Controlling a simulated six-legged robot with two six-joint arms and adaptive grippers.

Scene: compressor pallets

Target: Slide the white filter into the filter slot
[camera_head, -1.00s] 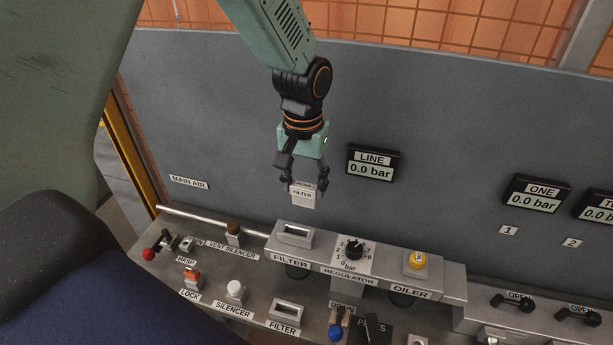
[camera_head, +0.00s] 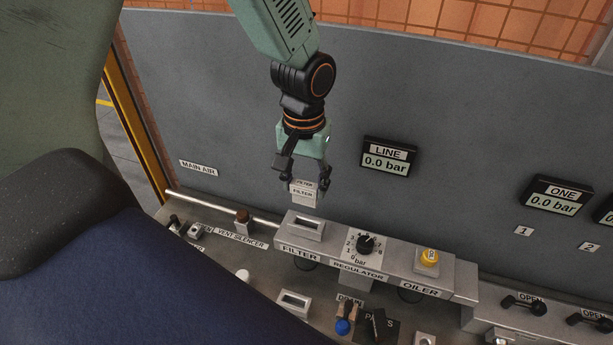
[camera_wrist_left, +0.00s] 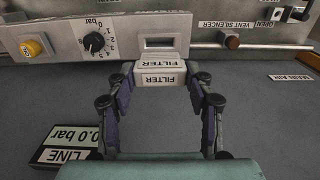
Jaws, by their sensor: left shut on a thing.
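The white filter (camera_head: 303,193) is a small block with FILTER labels. My left gripper (camera_head: 304,181) is shut on it and holds it above the filter slot (camera_head: 305,229), apart from it. The slot is an open rectangular recess in the top of the grey unit labelled FILTER. In the left wrist view the filter (camera_wrist_left: 160,74) sits between the fingers (camera_wrist_left: 160,85), and the slot (camera_wrist_left: 160,43) shows just beyond it. My right gripper is not in view.
Right of the slot are the regulator dial (camera_head: 365,244) and the yellow oiler cap (camera_head: 429,257). A LINE display (camera_head: 388,157) hangs on the grey panel behind. A second FILTER holder (camera_head: 293,303) stands on the bench in front.

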